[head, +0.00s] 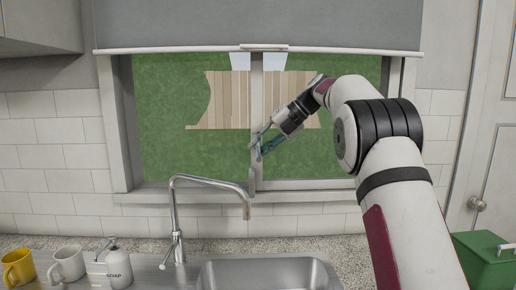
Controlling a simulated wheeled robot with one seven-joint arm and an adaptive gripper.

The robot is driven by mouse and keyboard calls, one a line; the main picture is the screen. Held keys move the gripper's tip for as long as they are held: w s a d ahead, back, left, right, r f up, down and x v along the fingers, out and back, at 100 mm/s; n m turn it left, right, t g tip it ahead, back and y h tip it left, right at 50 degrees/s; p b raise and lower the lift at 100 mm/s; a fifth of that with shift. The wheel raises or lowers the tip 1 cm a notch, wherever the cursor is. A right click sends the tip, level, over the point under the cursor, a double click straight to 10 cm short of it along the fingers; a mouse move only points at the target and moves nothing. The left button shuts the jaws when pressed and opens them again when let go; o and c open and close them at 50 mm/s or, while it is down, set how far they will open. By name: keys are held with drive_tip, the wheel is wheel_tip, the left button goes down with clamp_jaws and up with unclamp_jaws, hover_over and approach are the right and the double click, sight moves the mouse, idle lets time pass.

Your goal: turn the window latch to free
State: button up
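The window (257,90) has a pale upright frame bar down its middle, behind the sink. A small grey piece (251,182) low on this bar may be the window latch; it is too small to be sure. My gripper (257,150) is at the middle bar, a little above that piece, reached in from the right. Its fingers overlap the bar in the picture. I cannot tell whether they touch anything or are open or shut, and they may hide part of the bar.
A tall curved tap (208,180) and steel sink (265,272) stand below the window. A yellow mug (18,268), a white mug (67,264) and a soap bottle (118,262) are at left. A rolled blind (170,51) hangs above. A green bin (490,262) is at right.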

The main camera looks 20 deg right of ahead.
drive_tip(key=v, duration=0.7)
drive_tip(key=shift+a, duration=0.1)
drive_tip(key=s+a+n+h, duration=0.2)
drive_tip(key=s+a+n, duration=0.2)
drive_tip(key=s+n, duration=0.55)
drive_tip(key=s+a+n+h, duration=0.2)
drive_tip(key=s+a+n, duration=0.2)
drive_tip(key=s+n, duration=0.55)
drive_tip(key=s+f+n+h, duration=0.2)
drive_tip(key=s+f+n, duration=0.6)
drive_tip(key=s, duration=0.4)
drive_tip(key=s+f+n+h, duration=0.2)
drive_tip(key=s+f+n, duration=0.6)
drive_tip(key=s+n, duration=0.2)
drive_tip(key=shift+s+a+n, duration=0.3)
drive_tip(key=shift+s+n, duration=0.1)
drive_tip(key=shift+s, duration=0.85)
